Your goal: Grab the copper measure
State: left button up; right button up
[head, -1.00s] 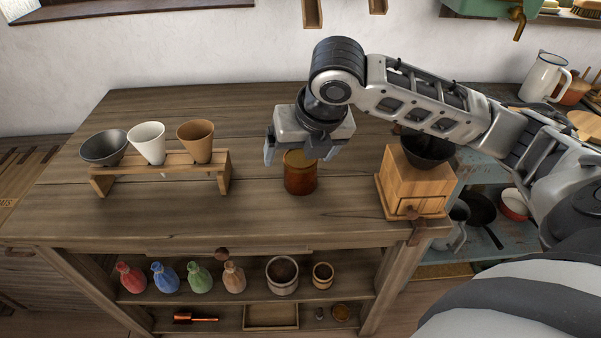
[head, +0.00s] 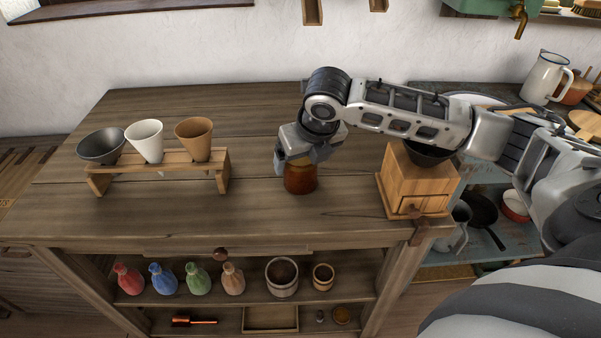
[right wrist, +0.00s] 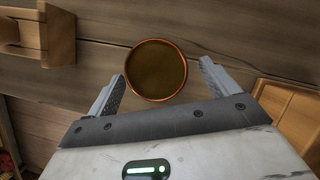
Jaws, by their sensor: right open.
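A copper-coloured scoop with a dark end, likely the copper measure (head: 195,321), lies on the lowest shelf under the bench, at the left. My right gripper (head: 301,162) is far above it, over the bench top, at a brown jar (head: 300,183). The gripper is open, with its fingers on either side of the jar's top. In the right wrist view the jar's round top (right wrist: 156,70) shows between the open fingertips (right wrist: 163,75), with gaps at both sides. The scoop cannot be made out in the right wrist view. My left gripper is not in view.
A wooden stand (head: 160,172) with three cone-shaped cups is left on the bench. A wooden box grinder (head: 414,182) stands right of the jar. Bottles (head: 163,279) and pots (head: 282,276) fill the upper shelf. A shallow tray (head: 270,319) is right of the scoop.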

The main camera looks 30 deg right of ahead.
jog(key=x, duration=0.4)
jog(key=shift+w+a+f, duration=0.15)
jog(key=shift+w+f, duration=0.05)
jog(key=shift+f, duration=0.05)
jog(key=shift+c, duration=0.4)
jog(key=c, duration=1)
jog(key=shift+r, duration=0.1)
jog(key=shift+c, duration=0.4)
